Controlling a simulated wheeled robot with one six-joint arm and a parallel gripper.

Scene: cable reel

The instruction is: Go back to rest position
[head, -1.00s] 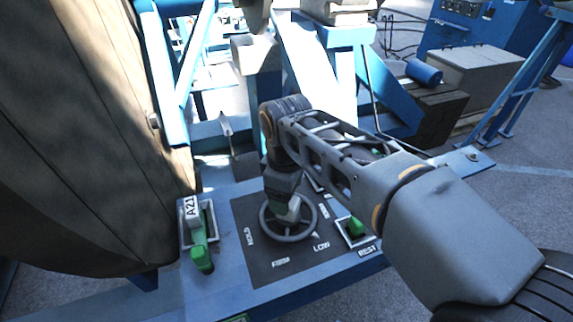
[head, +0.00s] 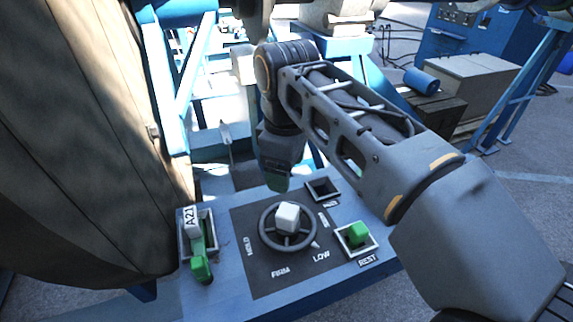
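The control panel (head: 262,268) lies on the blue frame below my arm. A green block (head: 358,233) sits in the square socket marked REST. Another square socket (head: 323,189) behind it looks empty.
Blue frame beams rise behind my gripper. A grey box (head: 465,80) stands at the back right.

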